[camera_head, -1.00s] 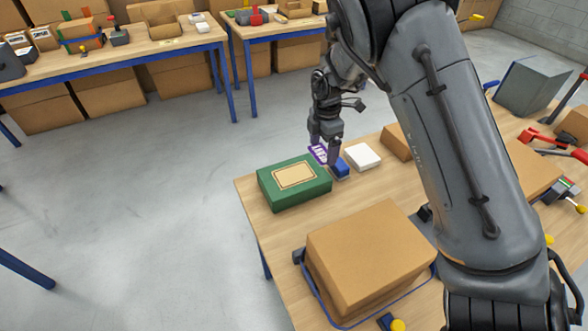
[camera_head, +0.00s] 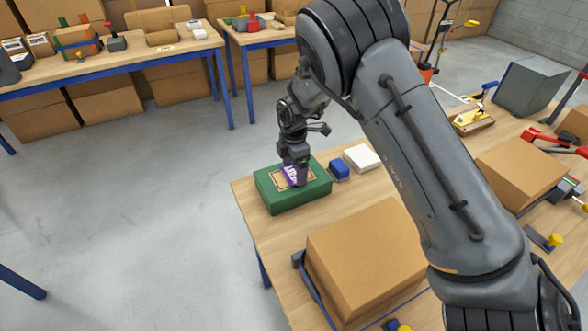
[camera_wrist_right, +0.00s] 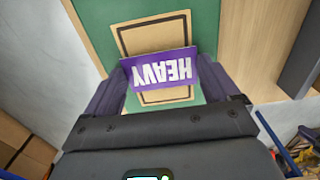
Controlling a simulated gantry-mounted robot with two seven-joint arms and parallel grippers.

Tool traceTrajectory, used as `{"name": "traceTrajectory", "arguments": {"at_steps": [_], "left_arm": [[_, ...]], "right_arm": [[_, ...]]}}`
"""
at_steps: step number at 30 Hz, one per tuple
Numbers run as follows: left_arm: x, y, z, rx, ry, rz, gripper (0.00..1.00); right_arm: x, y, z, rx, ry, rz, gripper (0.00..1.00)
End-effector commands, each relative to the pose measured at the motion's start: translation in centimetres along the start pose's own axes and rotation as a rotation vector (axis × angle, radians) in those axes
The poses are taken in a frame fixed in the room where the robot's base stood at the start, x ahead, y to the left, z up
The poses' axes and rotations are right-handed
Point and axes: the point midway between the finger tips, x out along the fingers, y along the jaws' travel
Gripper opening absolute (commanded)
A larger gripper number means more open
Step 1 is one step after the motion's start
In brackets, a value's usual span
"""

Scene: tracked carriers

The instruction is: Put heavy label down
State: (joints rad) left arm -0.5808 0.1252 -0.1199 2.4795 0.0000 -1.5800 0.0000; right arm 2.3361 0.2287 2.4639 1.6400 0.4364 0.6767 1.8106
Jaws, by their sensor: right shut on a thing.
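The heavy label (camera_wrist_right: 160,68) is a purple card with white "HEAVY" lettering, upside down in the right wrist view. My right gripper (camera_head: 295,172) is shut on it, with a finger on each side of the card. It also shows in the head view (camera_head: 291,173), over the tan framed patch (camera_head: 280,182) on top of the green box (camera_head: 292,201). In the wrist view the card covers the middle of that patch (camera_wrist_right: 157,35). I cannot tell whether the card touches the box top. My left gripper does not show.
A blue block (camera_head: 340,169) and a white box (camera_head: 362,157) stand to the right of the green box. A large cardboard box (camera_head: 365,255) is on the near part of the table (camera_head: 262,225). Open floor lies to the left.

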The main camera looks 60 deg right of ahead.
Motion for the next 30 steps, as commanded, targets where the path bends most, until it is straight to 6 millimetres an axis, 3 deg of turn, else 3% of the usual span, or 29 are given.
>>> {"name": "traceTrajectory", "arguments": {"at_steps": [14,15,17,25,30], "left_arm": [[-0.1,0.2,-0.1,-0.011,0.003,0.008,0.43],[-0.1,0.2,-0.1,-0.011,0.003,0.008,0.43],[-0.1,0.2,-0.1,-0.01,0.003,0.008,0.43],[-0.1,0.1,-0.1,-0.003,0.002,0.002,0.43],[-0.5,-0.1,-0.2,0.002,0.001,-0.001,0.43]], "right_arm": [[0.6,0.0,0.0,-0.001,0.0,0.001,0.61],[0.6,0.0,0.0,-0.001,0.0,0.001,0.92],[0.6,0.0,0.0,-0.001,0.001,0.001,1.0],[0.4,0.0,0.0,0.0,0.001,0.001,1.0],[-1.0,0.1,0.0,-0.001,0.001,0.003,1.0]]}}
